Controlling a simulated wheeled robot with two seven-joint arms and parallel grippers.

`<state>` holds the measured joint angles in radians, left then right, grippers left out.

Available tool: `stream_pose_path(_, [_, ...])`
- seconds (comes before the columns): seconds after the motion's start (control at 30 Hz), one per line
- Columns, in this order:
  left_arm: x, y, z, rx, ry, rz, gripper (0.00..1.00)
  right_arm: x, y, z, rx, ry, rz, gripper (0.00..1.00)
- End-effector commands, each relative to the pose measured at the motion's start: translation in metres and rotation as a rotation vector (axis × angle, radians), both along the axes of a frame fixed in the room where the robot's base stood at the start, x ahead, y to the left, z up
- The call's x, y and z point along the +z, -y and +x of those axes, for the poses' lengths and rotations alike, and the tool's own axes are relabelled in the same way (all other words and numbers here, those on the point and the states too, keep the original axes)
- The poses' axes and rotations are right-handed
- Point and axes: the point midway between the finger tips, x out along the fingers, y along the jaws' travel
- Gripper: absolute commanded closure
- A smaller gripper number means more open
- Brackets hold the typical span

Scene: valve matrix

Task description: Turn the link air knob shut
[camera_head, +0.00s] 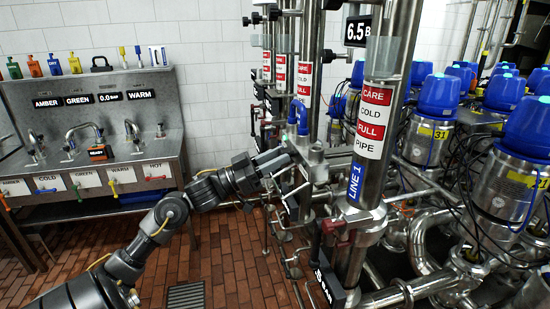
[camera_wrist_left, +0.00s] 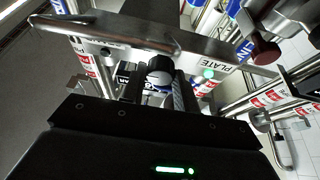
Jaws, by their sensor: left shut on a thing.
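My left gripper (camera_head: 280,162) reaches from the left to a small steel fitting panel (camera_head: 318,158) on the pipework. In the left wrist view a round dark knob (camera_wrist_left: 160,66) sits between the two fingers of the gripper (camera_wrist_left: 160,84), just below a steel bar. The fingers are shut on this knob. It appears to be the link air knob, but I cannot read a label naming it. In the head view the fingers hide the knob. My right gripper is not in view.
A thick pipe with a CARE FULL PIPE label (camera_head: 374,122) stands right of the gripper. Blue-capped valves (camera_head: 438,95) crowd the right side. A steel sink (camera_head: 100,140) stands at the left. In the left wrist view a PLATE label (camera_wrist_left: 214,63) sits beside the knob.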

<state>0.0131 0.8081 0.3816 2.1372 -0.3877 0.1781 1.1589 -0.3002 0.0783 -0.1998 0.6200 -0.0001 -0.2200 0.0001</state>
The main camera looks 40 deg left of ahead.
Motion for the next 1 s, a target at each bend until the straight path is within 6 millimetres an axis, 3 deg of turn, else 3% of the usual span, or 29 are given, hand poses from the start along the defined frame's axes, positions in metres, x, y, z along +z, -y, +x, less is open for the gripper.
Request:
stream_pose_path(0.37, [-0.002, -0.001, 0.001, 0.001, 0.051, 0.073, 0.93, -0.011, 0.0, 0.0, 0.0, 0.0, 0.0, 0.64])
stream_pose_path(1.0, [-0.002, -0.004, 0.003, 0.003, 0.376, 0.542, 0.93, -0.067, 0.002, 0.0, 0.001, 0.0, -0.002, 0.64])
